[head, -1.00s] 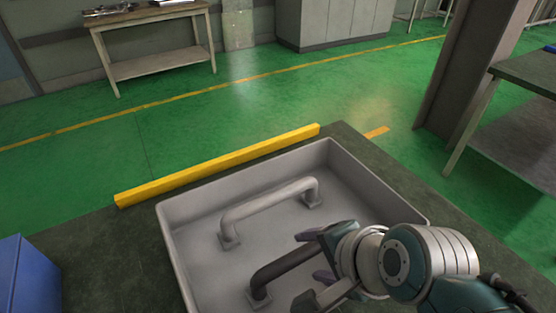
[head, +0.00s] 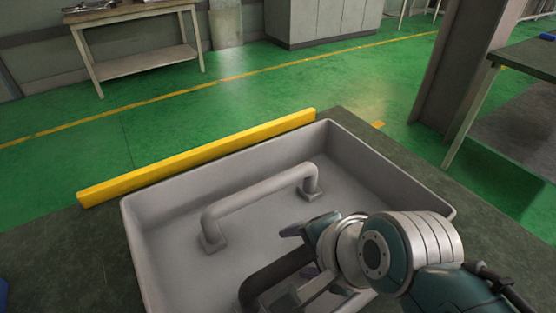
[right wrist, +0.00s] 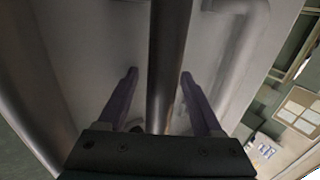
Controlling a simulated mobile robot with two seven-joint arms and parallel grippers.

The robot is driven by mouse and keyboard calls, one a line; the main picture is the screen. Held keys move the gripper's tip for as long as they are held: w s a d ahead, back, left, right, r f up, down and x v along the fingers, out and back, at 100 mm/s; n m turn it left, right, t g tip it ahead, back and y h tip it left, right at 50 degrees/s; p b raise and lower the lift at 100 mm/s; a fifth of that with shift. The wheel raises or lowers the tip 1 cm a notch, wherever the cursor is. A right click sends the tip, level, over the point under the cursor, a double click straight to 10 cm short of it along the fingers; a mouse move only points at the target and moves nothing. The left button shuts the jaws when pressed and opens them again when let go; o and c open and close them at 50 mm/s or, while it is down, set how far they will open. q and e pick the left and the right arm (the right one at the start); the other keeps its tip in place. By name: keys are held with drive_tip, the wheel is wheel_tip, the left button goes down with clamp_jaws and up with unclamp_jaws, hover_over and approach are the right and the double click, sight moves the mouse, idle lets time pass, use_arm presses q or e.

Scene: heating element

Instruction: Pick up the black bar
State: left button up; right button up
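The black bar (head: 262,280) is a dark, handle-shaped bar low in the grey tray (head: 133,235), partly hidden behind my right gripper and cut by the bottom edge of the head view. My right gripper (head: 302,251) is over the bar. In the right wrist view the bar (right wrist: 169,50) runs between the two purple fingers of the gripper (right wrist: 159,75). The fingers are apart, with a gap on each side of the bar. My left gripper is not in view.
A grey handle-shaped bar (head: 262,192) stands in the tray behind the black one. A yellow strip (head: 200,157) runs along the table's far edge. The tray's raised walls surround the bars. A brown pillar (head: 450,70) and another table (head: 530,60) stand to the right.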

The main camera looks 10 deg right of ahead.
clamp_jaws()
idle(0.3)
idle(0.4)
